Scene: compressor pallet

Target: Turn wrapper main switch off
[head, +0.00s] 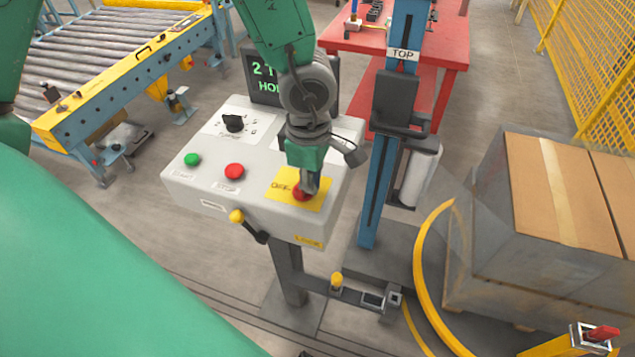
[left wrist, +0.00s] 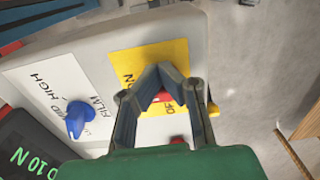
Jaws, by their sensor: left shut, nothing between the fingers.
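The wrapper's main switch (head: 301,194) is a red knob on a yellow plate (head: 285,183) at the right of the sloped grey control panel (head: 206,186). Part of an "OFF" label shows on the plate. My left gripper (head: 307,187) points down at the knob and hides much of it. In the left wrist view, the gripper's fingertips (left wrist: 163,72) meet over the yellow plate (left wrist: 128,62), and red of the switch (left wrist: 163,97) shows between the bent fingers. The gripper is shut with nothing gripped. The knob's exact angle cannot be told. My right gripper is not in view.
The panel also carries a green button (head: 192,160), a red button (head: 234,171) and a black selector knob (head: 233,122). A blue knob (left wrist: 76,118) shows in the left wrist view. A yellow-tipped lever (head: 237,216) hangs at the front. A blue mast (head: 375,190) stands right of the panel.

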